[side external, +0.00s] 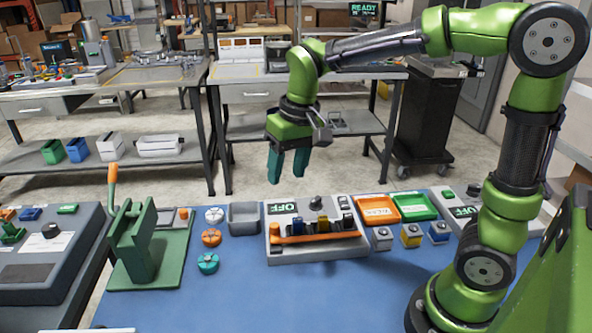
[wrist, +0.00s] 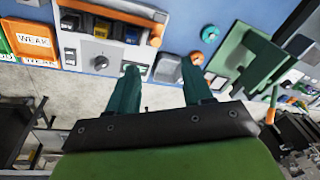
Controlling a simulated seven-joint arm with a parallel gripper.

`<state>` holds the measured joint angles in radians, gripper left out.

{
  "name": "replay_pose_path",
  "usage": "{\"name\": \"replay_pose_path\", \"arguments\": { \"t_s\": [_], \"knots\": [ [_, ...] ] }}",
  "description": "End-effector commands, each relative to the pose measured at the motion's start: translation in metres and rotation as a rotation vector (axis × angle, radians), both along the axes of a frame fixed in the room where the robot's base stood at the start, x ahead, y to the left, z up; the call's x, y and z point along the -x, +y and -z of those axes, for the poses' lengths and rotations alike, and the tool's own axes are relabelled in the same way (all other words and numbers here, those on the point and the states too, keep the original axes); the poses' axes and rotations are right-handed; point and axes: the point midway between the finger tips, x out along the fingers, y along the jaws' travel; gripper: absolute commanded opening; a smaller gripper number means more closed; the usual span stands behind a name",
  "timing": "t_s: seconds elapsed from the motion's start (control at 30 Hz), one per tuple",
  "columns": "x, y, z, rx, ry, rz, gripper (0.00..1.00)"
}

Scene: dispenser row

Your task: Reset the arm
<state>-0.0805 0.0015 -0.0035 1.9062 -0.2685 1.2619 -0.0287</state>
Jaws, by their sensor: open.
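My gripper (side external: 289,165) hangs in the air above the far edge of the blue work mat (side external: 200,295), pointing down. Its two teal fingers are apart with nothing between them. In the wrist view my gripper (wrist: 163,78) also shows open and empty, with grey floor and the bench edge beyond the fingertips. The dispenser unit (side external: 290,253) stands on the mat below and to the right of my gripper. It has an orange bar (side external: 318,237) across its front and a display reading OFF (side external: 282,208).
A green lever press (side external: 140,250) stands at left. White, orange and teal round pieces (side external: 211,238) lie beside it, near a grey tray (side external: 244,218). Orange (side external: 376,209) and green (side external: 415,206) trays and several small blocks are right of the dispenser. The mat's front is clear.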

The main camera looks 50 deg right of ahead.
Motion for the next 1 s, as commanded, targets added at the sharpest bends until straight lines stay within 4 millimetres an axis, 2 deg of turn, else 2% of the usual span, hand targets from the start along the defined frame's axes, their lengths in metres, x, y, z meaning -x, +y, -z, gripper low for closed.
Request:
{"name": "replay_pose_path", "arguments": {
  "t_s": [0.03,0.2,0.3,0.43,0.6,1.0],
  "knots": [
    [0.016,-0.001,-0.005,-0.016,-0.047,0.003,0.5],
    [0.064,-0.004,-0.011,-0.069,-0.213,0.029,0.5],
    [0.089,-0.005,-0.012,-0.094,-0.305,0.049,0.5],
    [0.112,-0.007,-0.012,-0.116,-0.392,0.071,0.5],
    [0.124,-0.009,-0.018,-0.124,-0.448,0.082,0.5],
    [0.125,-0.009,-0.022,-0.123,-0.46,0.084,0.5]
  ]
}}
